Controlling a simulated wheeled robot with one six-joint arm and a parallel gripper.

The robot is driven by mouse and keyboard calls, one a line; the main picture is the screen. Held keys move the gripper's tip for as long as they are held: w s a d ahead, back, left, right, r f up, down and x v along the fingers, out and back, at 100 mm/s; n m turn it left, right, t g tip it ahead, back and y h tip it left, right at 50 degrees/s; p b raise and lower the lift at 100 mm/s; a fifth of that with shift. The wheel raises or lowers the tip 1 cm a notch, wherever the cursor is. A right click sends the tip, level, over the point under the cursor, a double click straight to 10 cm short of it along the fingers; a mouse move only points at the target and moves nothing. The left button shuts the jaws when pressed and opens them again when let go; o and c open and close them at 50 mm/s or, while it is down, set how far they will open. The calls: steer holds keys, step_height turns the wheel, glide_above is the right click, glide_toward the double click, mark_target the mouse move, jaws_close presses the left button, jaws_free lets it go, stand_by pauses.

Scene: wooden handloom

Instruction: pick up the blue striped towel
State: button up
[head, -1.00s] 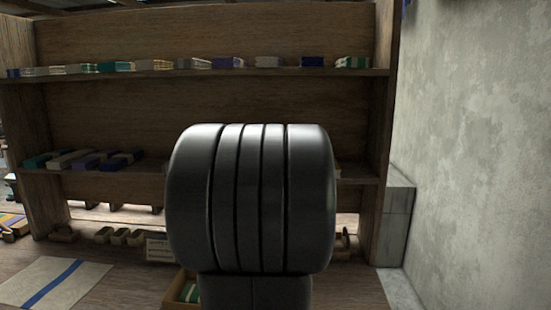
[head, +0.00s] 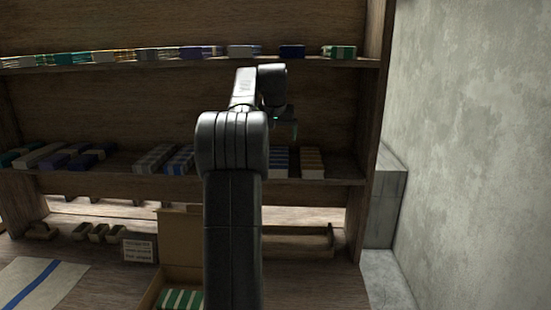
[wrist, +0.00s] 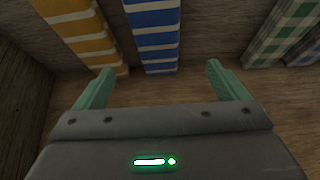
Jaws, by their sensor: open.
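The blue striped towel (wrist: 154,35) has white bands and shows at the top middle of the wrist view. Its near end lies between and just beyond the fingertips. In the head view a blue-and-white towel (head: 279,162) sits on the lower shelf, partly behind my arm. My gripper (wrist: 160,72) is open, with green fingers spread wide and nothing between them. In the head view my gripper (head: 286,127) is small and dark above that shelf, and its fingers are hard to make out.
A yellow striped towel (wrist: 80,32) lies close left of the blue one in the wrist view. A green checked towel (wrist: 284,32) lies to the right, with a clear gap. The upper shelf (head: 120,66) is overhead. An open cardboard box (head: 180,240) stands below.

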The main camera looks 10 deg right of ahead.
mark_target(278, 157)
steer(key=x, duration=0.7)
steer(key=shift+s+p, duration=0.1)
steer(key=shift+p, duration=0.25)
steer(key=shift+d+p+x, duration=0.2)
steer(key=shift+p+x, duration=0.55)
steer(key=shift+x, duration=2)
steer(key=c, duration=1.1)
